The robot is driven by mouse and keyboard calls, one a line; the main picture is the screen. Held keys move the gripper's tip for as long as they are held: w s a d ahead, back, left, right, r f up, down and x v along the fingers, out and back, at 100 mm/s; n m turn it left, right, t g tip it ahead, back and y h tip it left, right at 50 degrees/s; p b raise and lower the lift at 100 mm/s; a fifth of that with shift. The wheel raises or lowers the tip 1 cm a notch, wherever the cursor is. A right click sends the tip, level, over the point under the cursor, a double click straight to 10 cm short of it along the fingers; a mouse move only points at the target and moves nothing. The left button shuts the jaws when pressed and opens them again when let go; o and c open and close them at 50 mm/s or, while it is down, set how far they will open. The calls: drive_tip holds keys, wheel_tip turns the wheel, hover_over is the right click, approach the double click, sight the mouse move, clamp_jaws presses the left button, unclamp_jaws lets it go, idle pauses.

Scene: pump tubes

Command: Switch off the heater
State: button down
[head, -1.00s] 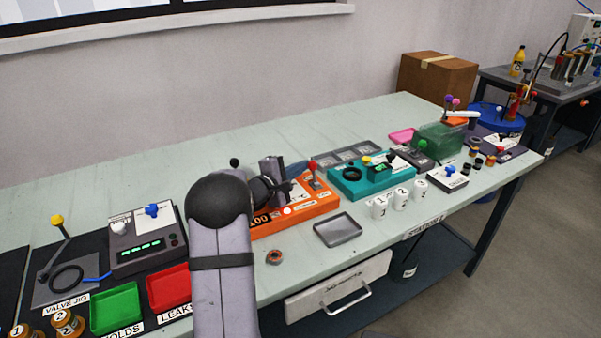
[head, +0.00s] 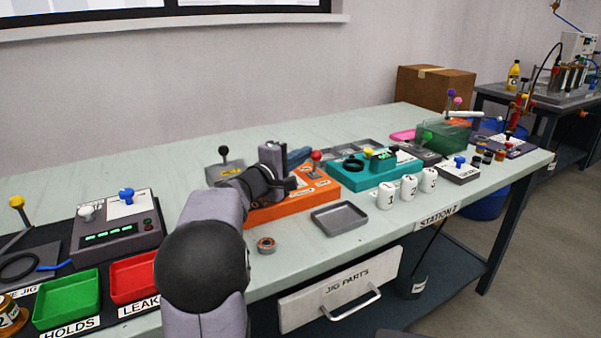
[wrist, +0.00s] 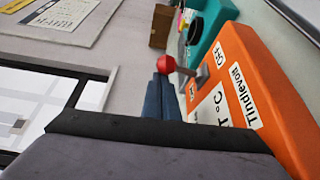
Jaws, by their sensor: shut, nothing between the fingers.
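The heater is an orange box (head: 284,205) on the table, below and beside my gripper. Its lever has a red ball knob (head: 316,155). In the wrist view the red knob (wrist: 166,64) sits on a grey lever (wrist: 199,77) that leans out from the orange top, near a label reading OFF (wrist: 220,54). My gripper (head: 304,154) is shut and empty, its blue fingers pointing at the knob. In the wrist view the fingertips (wrist: 162,80) are right by the knob. I cannot tell whether they touch it. My arm hides part of the box.
A teal unit (head: 372,172) stands just right of the heater. A grey tray (head: 339,218), a copper ring (head: 266,244) and white numbered cups (head: 408,188) lie in front. A black-knobbed lever (head: 224,151) stands behind my arm. The table's back strip is clear.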

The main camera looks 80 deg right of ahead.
drive_tip(key=shift+s+a+f+b, duration=0.2)
drive_tip(key=shift+s+a+b, duration=0.4)
drive_tip(key=shift+b, duration=1.7)
drive_tip(key=shift+s+a, duration=0.1)
drive_tip(key=shift+s, duration=0.1)
drive_tip(key=shift+w+v, duration=0.2)
drive_tip(key=shift+v, duration=3.5)
drive_tip(key=shift+w+r, duration=0.1)
